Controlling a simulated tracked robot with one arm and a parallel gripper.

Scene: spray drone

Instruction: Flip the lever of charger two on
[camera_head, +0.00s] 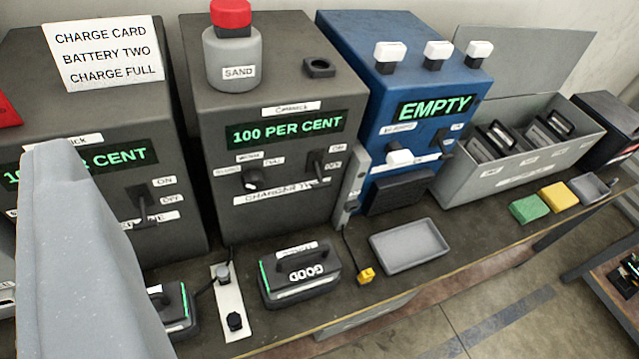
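The middle dark charger (285,70) has a sign that seems to begin "CHARGER T"; the rest is hard to read. Its green display (285,130) says 100 PER CENT. Its small black lever (318,166) is at the right of the front, beside small on and off labels, and appears to point down. A round black knob (252,180) is at the left of the same front. A large pale grey part, probably my gripper (80,265), fills the lower left, apart from this lever. Its fingertips cannot be made out.
A second dark charger (165,100) with its own lever (143,206) stands left, partly hidden. A SAND jar (232,60) stands on top. A blue machine (350,60) and grey tray (408,246) are right.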

